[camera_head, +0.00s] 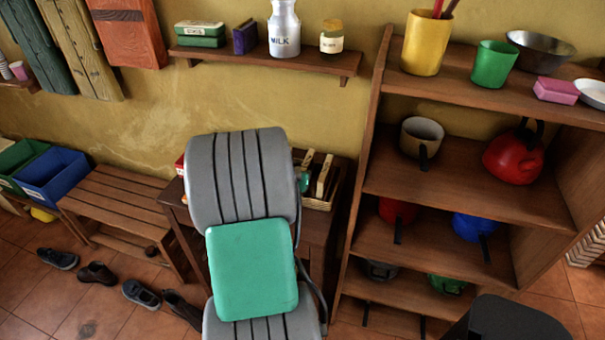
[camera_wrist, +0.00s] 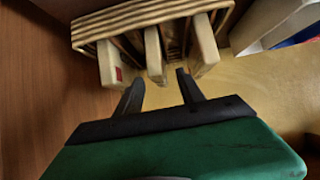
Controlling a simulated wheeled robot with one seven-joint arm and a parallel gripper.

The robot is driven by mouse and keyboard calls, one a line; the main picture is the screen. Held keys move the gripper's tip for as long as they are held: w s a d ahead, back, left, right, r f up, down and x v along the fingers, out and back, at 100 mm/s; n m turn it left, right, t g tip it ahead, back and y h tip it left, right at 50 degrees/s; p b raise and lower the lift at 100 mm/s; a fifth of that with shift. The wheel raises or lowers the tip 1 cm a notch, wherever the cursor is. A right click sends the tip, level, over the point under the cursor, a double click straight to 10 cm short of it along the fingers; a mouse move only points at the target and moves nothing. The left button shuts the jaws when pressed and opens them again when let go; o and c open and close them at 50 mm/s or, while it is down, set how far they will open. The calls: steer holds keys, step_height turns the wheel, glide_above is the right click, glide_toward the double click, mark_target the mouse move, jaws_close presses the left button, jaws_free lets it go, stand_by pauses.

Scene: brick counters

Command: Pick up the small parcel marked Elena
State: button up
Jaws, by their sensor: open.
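Several cream, block-shaped parcels stand in a slatted basket (camera_wrist: 150,14) at the top of the wrist view. The left parcel (camera_wrist: 108,65) has a small red mark; a middle parcel (camera_wrist: 153,55) and a right parcel (camera_wrist: 203,45) are beside it. I cannot read the name Elena on any. The basket (camera_head: 318,204) also shows in the head view on a small wooden table, partly hidden by my arm. My gripper (camera_wrist: 159,77) is open and empty, its fingertips just short of the middle and right parcels. My arm hides the gripper in the head view.
A wooden shelf unit (camera_head: 450,178) with mugs and pots stands close right of the table. A wall shelf (camera_head: 262,60) with a milk can (camera_head: 284,30) is above. A slatted bench (camera_head: 118,200) and several shoes (camera_head: 97,274) are at left.

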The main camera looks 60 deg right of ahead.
mark_target(304, 169)
steer(key=p+x, duration=0.1)
steer(key=x, duration=0.6)
steer(key=shift+w+d+f+p, duration=0.1)
steer(key=shift+d+p, duration=0.3)
jaws_close()
